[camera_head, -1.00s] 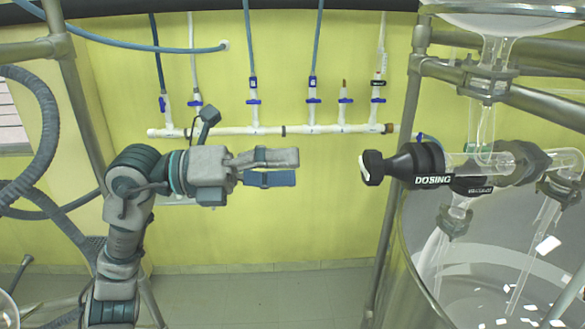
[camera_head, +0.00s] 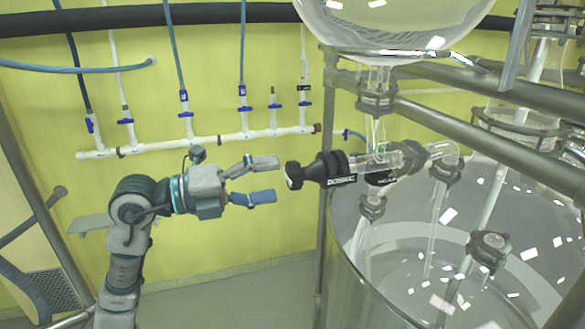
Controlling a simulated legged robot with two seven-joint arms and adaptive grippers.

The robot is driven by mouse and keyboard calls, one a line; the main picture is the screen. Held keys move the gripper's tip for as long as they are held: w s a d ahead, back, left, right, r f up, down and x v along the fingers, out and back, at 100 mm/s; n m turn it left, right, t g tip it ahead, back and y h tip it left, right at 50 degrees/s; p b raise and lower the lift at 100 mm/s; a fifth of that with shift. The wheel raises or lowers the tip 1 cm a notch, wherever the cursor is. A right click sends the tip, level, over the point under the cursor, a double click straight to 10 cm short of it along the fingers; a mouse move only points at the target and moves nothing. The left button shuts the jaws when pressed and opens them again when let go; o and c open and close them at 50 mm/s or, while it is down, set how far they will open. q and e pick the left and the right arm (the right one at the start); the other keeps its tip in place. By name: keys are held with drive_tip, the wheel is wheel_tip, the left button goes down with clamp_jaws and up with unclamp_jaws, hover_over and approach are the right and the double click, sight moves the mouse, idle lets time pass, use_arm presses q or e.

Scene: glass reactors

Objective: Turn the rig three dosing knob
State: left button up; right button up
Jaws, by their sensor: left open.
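My right gripper is not in view.
A large glass vessel (camera_head: 345,258) stands below the valve, and a round flask (camera_head: 395,18) hangs above. Metal frame pipes (camera_head: 480,135) cross on the right. A white pipe with blue valves (camera_head: 205,142) runs along the yellow wall. Floor shows at the bottom.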

sight(287, 178)
use_arm(q)
drive_tip(key=p+x, duration=0.1)
drive_tip(key=x, duration=0.3)
drive_tip(key=shift+w, duration=0.15)
drive_tip(key=shift+w+d+f, duration=0.1)
drive_tip(key=shift+w+d, duration=0.05)
drive_tip(key=shift+w, duration=0.05)
drive_tip(key=shift+s, duration=0.1)
drive_tip(key=shift+c, duration=0.5)
drive_tip(key=c, duration=1.1)
drive_tip(key=shift+o, duration=0.2)
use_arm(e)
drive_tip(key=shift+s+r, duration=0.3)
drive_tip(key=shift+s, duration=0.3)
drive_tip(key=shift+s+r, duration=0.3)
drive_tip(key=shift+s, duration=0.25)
